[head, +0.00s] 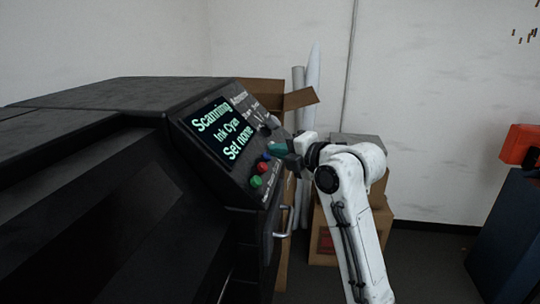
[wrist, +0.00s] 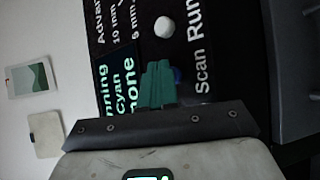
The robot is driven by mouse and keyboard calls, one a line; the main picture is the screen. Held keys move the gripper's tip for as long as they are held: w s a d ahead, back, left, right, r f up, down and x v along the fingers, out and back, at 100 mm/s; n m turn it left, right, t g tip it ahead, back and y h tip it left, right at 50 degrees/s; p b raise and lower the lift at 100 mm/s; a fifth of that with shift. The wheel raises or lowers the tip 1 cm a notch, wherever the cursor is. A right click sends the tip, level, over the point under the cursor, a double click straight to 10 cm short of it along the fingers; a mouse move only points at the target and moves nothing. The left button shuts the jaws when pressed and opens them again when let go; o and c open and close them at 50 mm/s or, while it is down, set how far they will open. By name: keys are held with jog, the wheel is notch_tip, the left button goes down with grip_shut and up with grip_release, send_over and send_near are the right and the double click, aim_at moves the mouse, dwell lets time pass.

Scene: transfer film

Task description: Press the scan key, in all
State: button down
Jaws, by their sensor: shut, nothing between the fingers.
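A large black machine (head: 90,95) has a sloped control panel with a lit screen (head: 222,130) that reads "Scanning", "Ink Cyan" and "Set none". A green key (head: 256,181) and a red key (head: 263,167) sit at the panel's lower right. A blue key (wrist: 178,75), beside the "Scan" label in the wrist view, is mostly hidden behind my fingers. My gripper (head: 272,149) is shut and empty, its teal fingertips at the panel by the blue key; they also show in the wrist view (wrist: 158,66). I cannot tell whether they touch the key.
A pale round knob (wrist: 164,26) stands on the panel in the wrist view. A metal handle (head: 284,222) juts from the machine's front. Cardboard boxes (head: 322,240) and white rolls (head: 312,75) stand behind my arm. A blue bin (head: 505,230) stands at the right.

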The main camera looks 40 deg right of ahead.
dwell(0.3)
jog(key=shift+s+d+r, duration=0.35)
jog(key=shift+s+r, duration=0.15)
jog(key=shift+r, duration=0.1)
jog(key=shift+r+p, duration=0.1)
jog(key=shift+p, duration=0.2)
jog(key=s+d+r+p, duration=0.1)
jog(key=s+d+r, duration=0.1)
jog(key=r, duration=0.1)
jog(key=shift+s+d+r+p, duration=0.1)
jog(key=shift+s+r+p, duration=0.05)
jog(key=shift+s+p, duration=0.25)
dwell(0.7)
